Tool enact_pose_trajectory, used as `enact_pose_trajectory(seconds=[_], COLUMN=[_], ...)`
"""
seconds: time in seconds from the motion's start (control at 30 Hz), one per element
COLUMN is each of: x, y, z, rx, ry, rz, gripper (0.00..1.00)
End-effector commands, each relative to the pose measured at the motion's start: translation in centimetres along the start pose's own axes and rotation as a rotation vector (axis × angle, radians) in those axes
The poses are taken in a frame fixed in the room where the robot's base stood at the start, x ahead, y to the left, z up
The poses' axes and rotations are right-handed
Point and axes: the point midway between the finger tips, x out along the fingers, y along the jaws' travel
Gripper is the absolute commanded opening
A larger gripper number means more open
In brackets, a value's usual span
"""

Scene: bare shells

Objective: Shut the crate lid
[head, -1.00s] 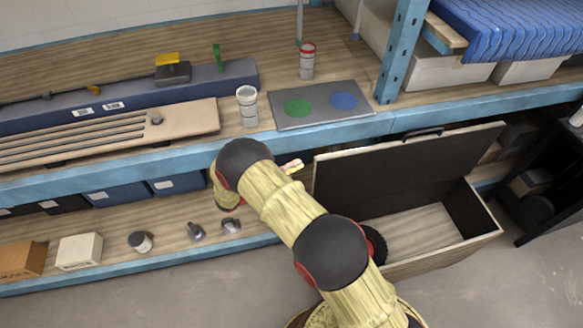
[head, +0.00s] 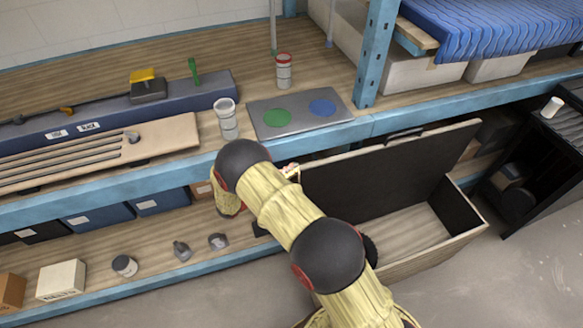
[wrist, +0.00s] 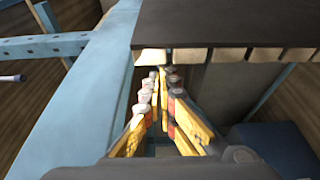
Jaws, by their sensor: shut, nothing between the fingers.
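The wooden crate (head: 468,236) stands at the right in the head view, its bare inside floor showing. Its lid (head: 375,178) is raised and leans back toward the blue bench edge, dark inner face outward, with a dark handle (head: 403,134) at its top edge. My gripper (head: 291,172) is beside the lid's upper left corner, mostly hidden by my arm. In the wrist view my gripper (wrist: 160,76) is shut and empty. A dark panel with a light wooden edge, apparently the lid (wrist: 220,28), is just above and beyond the fingertips. I cannot tell whether they touch.
The blue bench edge (head: 290,143) runs behind the lid, and a blue post (head: 375,60) rises above. On the bench are a grey tray (head: 300,100) and two cans (head: 284,70). A black stand (head: 525,185) is right of the crate. Floor is clear in front.

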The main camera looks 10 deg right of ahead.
Motion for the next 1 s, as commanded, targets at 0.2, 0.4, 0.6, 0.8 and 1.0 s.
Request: enact_pose_trajectory(seconds=[0.2,0.4,0.6,0.8,1.0], x=[-1.0,-2.6,-4.5,-6.3,-7.8], y=[0.1,-0.5,-2.3,-5.2,-9.0], z=[2.7,7.3,12.7,17.8,22.3], rx=[-0.005,-0.006,0.128,0.124,0.122], ry=[0.002,0.003,0.003,0.004,0.005], rz=[0.001,0.001,0.047,0.047,0.047], gripper=[0.00,0.00,0.00,0.00,0.00])
